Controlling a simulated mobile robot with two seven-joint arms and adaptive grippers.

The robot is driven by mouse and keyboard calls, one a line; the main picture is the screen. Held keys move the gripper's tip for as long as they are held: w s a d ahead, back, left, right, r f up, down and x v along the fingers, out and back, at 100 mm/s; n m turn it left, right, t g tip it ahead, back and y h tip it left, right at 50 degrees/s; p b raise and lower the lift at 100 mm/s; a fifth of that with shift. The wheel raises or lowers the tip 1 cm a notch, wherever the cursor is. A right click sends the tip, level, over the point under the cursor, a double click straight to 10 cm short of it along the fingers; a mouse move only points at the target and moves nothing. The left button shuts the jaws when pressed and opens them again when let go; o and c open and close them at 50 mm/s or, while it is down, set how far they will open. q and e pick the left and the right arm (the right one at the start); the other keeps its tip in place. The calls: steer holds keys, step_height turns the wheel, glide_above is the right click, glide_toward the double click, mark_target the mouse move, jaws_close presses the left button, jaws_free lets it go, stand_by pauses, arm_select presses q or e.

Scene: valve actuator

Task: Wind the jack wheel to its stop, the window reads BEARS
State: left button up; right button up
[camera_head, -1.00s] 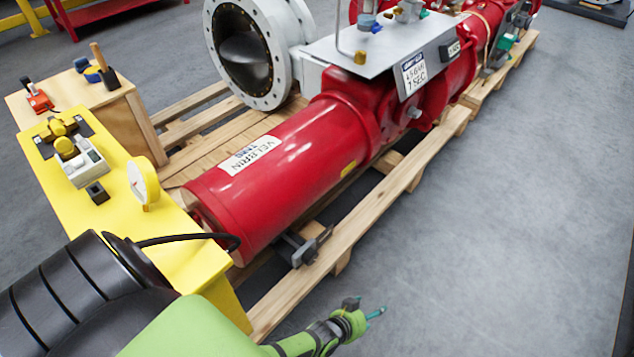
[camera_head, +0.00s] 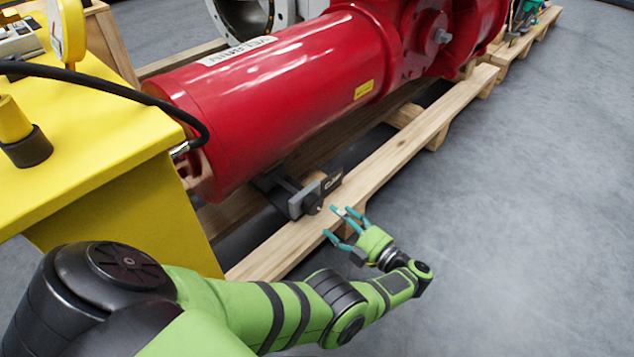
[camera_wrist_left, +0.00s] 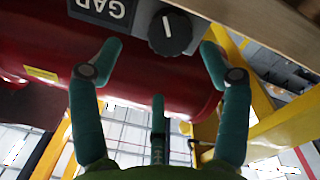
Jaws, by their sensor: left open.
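The jack (camera_head: 290,192) is a dark grey fixture on the pallet beneath the near end of the red cylinder. Its wheel shows in the left wrist view as a round black knob (camera_wrist_left: 170,32) with a white mark on its face. Beside it a dark plate (camera_wrist_left: 100,8) reads GAP, upside down. My left gripper (camera_head: 338,220) is open and empty, just in front of the jack. In the left wrist view its teal fingers (camera_wrist_left: 160,62) are spread, with the knob beyond them and between the upper two tips. My right gripper is out of view.
The red cylinder (camera_head: 270,95) lies low above the jack. The wooden pallet beam (camera_head: 400,150) runs beside it. A yellow bench (camera_head: 90,150) with a black cable (camera_head: 120,92) stands at the left. The floor (camera_head: 530,200) to the right is clear.

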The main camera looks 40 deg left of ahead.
mark_target(316, 208)
arm_select(q)
steer(key=shift+n+g, duration=0.3)
steer(key=shift+g, duration=0.4)
steer(key=a, duration=0.4)
steer(key=a+p, duration=0.1)
steer(key=a, duration=0.2)
steer(key=shift+s+f, duration=0.15)
steer(key=shift+f, duration=0.1)
steer(key=shift+c, duration=0.5)
steer(key=c, duration=1)
